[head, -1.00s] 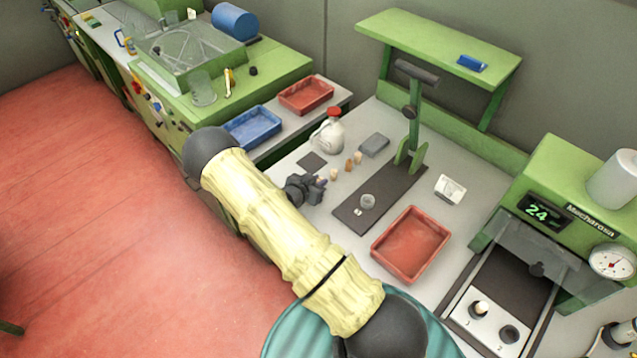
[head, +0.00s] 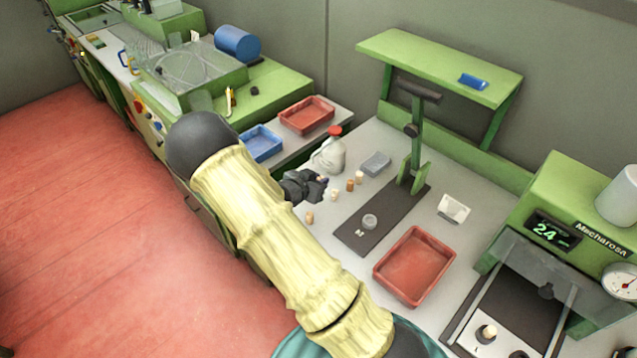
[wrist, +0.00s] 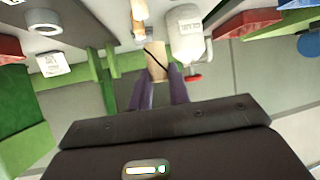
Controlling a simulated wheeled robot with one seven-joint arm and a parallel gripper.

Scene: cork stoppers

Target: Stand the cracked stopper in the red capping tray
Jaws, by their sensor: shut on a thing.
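My gripper (head: 322,186) is shut on a pale cork stopper with a dark crack line, which shows between the purple fingers in the wrist view (wrist: 157,62). The stopper is hard to make out in the head view. A red tray (head: 415,265) lies on the grey bench to the right of the gripper, beside the dark base of the lever press. Another red tray (head: 307,115) stands farther back at the left. The front one shows no stopper in it.
Loose stoppers stand nearby: one (head: 310,217) in front of my gripper, and others (head: 350,185) to its right. A white bottle (head: 328,155) with a red cap is behind.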

